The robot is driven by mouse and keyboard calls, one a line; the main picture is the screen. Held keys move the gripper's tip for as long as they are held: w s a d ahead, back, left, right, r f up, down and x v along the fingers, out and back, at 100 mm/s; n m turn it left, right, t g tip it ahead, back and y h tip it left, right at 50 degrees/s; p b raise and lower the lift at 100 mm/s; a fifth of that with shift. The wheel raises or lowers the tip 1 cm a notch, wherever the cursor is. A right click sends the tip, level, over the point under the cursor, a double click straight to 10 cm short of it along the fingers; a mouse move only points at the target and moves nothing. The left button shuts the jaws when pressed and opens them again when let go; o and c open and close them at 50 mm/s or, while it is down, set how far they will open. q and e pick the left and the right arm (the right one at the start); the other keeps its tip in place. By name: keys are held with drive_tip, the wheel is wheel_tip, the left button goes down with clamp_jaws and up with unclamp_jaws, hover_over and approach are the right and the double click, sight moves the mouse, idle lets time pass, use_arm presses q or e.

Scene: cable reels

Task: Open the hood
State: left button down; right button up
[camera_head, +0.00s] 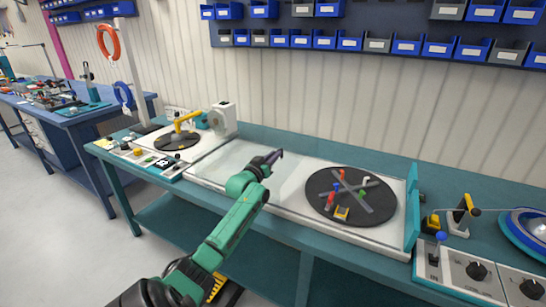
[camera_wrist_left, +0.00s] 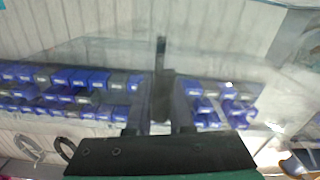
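The hood (camera_head: 232,158) is a clear, see-through panel over the middle of the long bench, between the left machine and the black disc. Its clear sheet (camera_wrist_left: 90,55) fills much of the left wrist view, with blue bins showing through or in it. My left gripper (camera_head: 277,155) is at the hood's area, its tip dark and purple. In the left wrist view a dark upright bar (camera_wrist_left: 160,75) stands in front of the gripper's dark body; I cannot tell whether it is a handle or a finger, or whether the fingers touch it. My right gripper is not in view.
A black disc (camera_head: 326,206) with coloured clips lies right of my left arm. A teal upright plate (camera_head: 412,205) stands at its right. A yellow-armed machine (camera_head: 185,122) stands at left. A control panel (camera_head: 480,275) is at front right. Blue bins (camera_head: 300,40) hang on the wall.

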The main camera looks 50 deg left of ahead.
use_arm(q)
drive_tip(key=c, duration=0.8)
unclamp_jaws()
drive_tip(key=shift+c, duration=0.2)
drive_tip(key=v, duration=1.4)
drive_tip(key=shift+s+d+b, duration=0.2)
drive_tip(key=shift+s+b, duration=0.05)
drive_tip(key=shift+b, duration=0.05)
